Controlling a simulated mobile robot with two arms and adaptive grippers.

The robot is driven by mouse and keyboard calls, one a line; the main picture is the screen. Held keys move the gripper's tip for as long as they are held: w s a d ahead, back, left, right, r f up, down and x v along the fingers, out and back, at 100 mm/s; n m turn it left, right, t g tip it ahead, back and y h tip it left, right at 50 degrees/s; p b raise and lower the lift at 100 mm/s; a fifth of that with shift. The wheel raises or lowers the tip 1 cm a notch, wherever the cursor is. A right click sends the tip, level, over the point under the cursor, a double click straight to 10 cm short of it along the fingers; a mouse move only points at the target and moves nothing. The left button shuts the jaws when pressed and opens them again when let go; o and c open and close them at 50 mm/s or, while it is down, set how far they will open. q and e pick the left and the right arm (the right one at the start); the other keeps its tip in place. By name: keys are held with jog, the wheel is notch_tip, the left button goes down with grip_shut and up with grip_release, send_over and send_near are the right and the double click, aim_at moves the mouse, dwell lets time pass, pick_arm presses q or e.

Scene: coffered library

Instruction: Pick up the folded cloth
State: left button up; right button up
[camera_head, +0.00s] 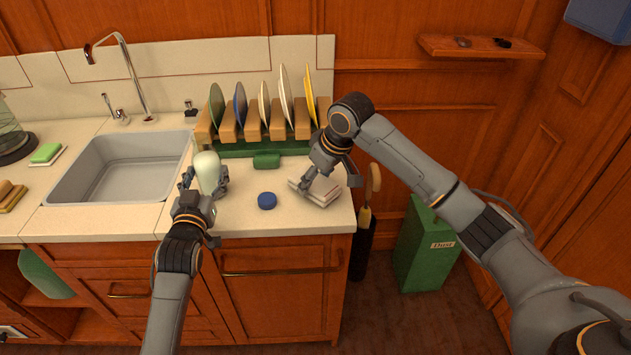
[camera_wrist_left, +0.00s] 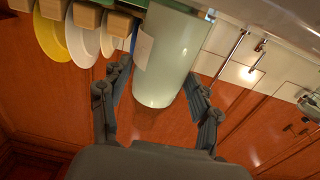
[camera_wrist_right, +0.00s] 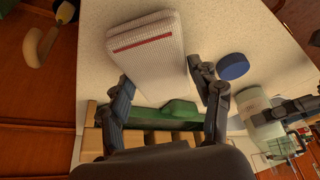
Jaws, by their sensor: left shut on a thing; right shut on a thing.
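The folded cloth (camera_head: 322,191) is white with a red stripe and lies at the right end of the counter. My left gripper (camera_head: 204,184) is shut on a pale green bottle (camera_head: 207,170) that stands upright on the counter. In the left wrist view the bottle (camera_wrist_left: 168,62) sits between the fingers (camera_wrist_left: 160,95).
A dish rack (camera_head: 258,133) with several plates stands behind. The sink (camera_head: 125,168) is at left. A green bin (camera_head: 425,245) stands on the floor at right.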

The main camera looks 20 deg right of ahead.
aim_at(315, 182)
notch_tip(315, 182, up, 9)
dwell(0.8)
jog(key=o, duration=0.6)
jog(key=c, duration=0.5)
jog(key=w+a+r, duration=0.8)
jog(key=w+a, duration=0.1)
jog(key=w, duration=0.1)
jog(key=a+r, duration=0.2)
jog(key=a, duration=0.2)
jog(key=a+r, duration=0.2)
jog(key=a, duration=0.2)
jog(key=w+a+r, duration=0.1)
jog(key=a+r, duration=0.1)
jog(key=a, duration=0.3)
jog(key=shift+r, duration=0.25)
